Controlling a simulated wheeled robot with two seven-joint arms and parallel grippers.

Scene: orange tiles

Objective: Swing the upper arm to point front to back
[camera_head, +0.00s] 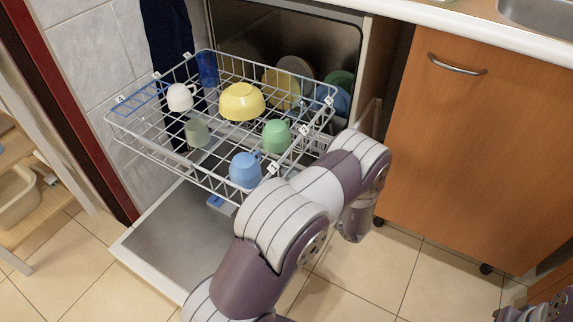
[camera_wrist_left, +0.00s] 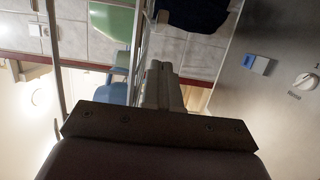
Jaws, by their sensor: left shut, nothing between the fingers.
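The upper spray arm cannot be made out in either view; the area under the upper rack (camera_head: 165,135) is largely covered by wires, dishes and my left arm. The rack is pulled out above the open dishwasher door (camera_head: 165,235). My left arm reaches over the door at the rack's right side, its wrist bent down. In the wrist view my left gripper (camera_wrist_left: 162,75) has its fingers together and empty, beside the rack wires. The green cup (camera_wrist_left: 110,20) and blue cup (camera_wrist_left: 117,92) show there beyond the wires. My right gripper cannot be made out.
The rack holds a yellow bowl (camera_head: 241,101), a white cup (camera_head: 180,97), a green cup (camera_head: 276,136) and a blue cup (camera_head: 245,170). The door's inner panel has a blue latch (camera_wrist_left: 256,64) and rinse knob (camera_wrist_left: 305,81). An orange cabinet (camera_head: 480,150) stands right.

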